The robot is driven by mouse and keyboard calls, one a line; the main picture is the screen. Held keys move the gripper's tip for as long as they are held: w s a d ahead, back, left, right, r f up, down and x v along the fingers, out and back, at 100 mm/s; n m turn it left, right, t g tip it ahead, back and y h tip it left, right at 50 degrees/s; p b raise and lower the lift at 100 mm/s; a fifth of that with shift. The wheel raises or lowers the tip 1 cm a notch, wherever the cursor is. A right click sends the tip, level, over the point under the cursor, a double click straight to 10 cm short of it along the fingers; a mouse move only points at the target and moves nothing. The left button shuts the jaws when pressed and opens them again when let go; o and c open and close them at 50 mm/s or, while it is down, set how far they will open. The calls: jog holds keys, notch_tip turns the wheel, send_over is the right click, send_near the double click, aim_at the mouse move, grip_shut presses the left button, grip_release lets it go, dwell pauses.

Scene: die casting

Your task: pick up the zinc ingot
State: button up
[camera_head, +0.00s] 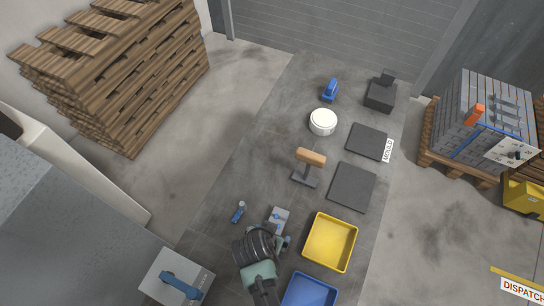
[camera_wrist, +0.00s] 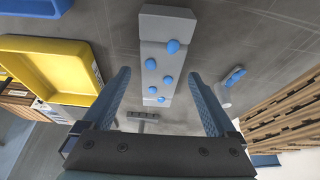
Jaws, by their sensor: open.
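A light grey block with several blue bumps (camera_wrist: 152,50), which looks like the zinc ingot, lies on the grey floor mat in the wrist view. It also shows in the head view (camera_head: 279,215), partly hidden by my gripper (camera_head: 272,240). In the wrist view my gripper (camera_wrist: 160,76) is open, with one blue finger on each side of the view. The block appears between and beyond the fingertips, lengthwise along the view. I see no contact; the height gap is hard to tell.
A yellow tray (camera_head: 330,268) and a blue tray (camera_head: 309,293) lie right of my gripper. A small blue-and-grey item (camera_head: 239,212) lies left of the block. A wooden-topped stand (camera_head: 310,157) is beyond. Stacked pallets (camera_head: 120,70) stand far left, a loaded pallet (camera_head: 470,165) right.

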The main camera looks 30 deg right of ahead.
grip_shut()
dwell(0.5)
jog(key=shift+w+d+r, duration=0.1)
jog(key=shift+w+r, duration=0.05)
jog(key=shift+w, duration=0.05)
